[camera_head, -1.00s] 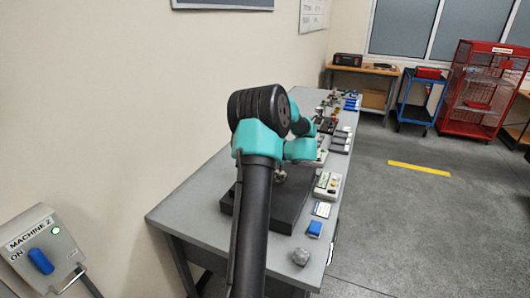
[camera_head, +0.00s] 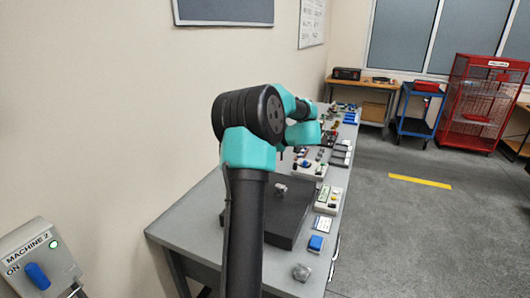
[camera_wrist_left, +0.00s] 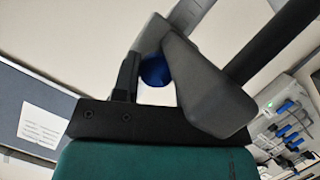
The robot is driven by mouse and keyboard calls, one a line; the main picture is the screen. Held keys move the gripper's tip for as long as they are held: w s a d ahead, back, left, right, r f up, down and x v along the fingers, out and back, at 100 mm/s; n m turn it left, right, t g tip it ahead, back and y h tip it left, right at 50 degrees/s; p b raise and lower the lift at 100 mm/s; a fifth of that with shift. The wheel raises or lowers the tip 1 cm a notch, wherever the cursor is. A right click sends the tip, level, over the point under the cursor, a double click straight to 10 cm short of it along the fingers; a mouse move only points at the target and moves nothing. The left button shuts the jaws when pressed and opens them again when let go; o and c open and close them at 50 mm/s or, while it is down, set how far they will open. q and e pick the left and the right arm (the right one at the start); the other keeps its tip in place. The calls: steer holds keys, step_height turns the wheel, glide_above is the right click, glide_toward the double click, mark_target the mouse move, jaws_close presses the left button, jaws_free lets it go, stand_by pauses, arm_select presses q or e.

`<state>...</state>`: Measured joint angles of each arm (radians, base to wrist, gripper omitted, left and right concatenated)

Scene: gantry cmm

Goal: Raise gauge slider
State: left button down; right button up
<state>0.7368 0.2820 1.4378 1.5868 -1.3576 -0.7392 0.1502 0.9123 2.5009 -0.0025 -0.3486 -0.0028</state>
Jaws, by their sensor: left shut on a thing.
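In the left wrist view my left gripper (camera_wrist_left: 148,62) has its dark fingers closed around a blue rounded knob (camera_wrist_left: 155,71). The knob shows in the gap between them; most of what it belongs to is hidden, so I cannot tell for certain that it is the gauge slider. A grey bar (camera_wrist_left: 188,14) shows just beyond the fingertips. In the head view my teal and black arm rises over the bench, and its gripper is hidden behind the arm. My right gripper is not in view.
A grey bench (camera_head: 185,224) runs along the wall. A dark plate (camera_head: 285,228) carries a small grey part (camera_head: 281,188). A switch box (camera_head: 38,262) is at lower left. Floor to the right is open.

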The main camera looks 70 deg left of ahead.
arm_select(q)
steer(key=shift+w+a+r, duration=0.1)
steer(key=c, duration=0.8)
jaws_free()
steer(key=shift+w, duration=0.1)
steer(key=v, duration=1.7)
steer(key=shift+f, duration=0.2)
